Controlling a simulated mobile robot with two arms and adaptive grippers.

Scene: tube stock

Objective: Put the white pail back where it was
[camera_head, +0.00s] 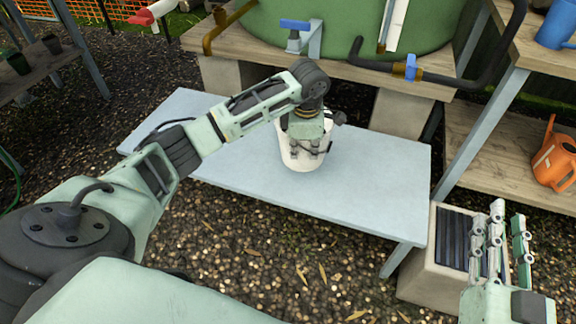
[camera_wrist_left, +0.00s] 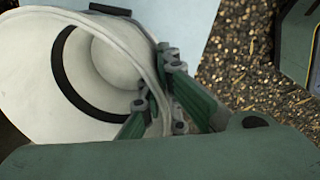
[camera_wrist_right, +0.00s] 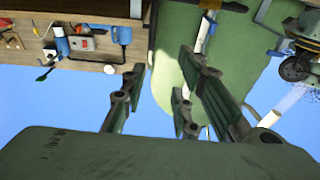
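The white pail (camera_head: 295,160) is upright at the middle of the low pale-blue table (camera_head: 378,190), below the green tank's tap; I cannot tell whether its base touches the tabletop. My left gripper (camera_head: 306,148) is at the pail's near side. In the left wrist view the white pail (camera_wrist_left: 95,65) shows its open mouth and dark inner band. There my left gripper (camera_wrist_left: 158,95) has fingers on both sides of the rim and looks shut on the wall. My right gripper (camera_head: 500,240) is open and empty; it also shows in the right wrist view (camera_wrist_right: 160,95).
The green tank (camera_head: 345,25) with a blue-handled tap (camera_head: 296,25) stands on a wooden bench behind. A block with a dark grate (camera_head: 455,238) is near my right gripper. An orange watering can (camera_head: 553,160) is on the right shelf. The table's left and right parts are clear.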

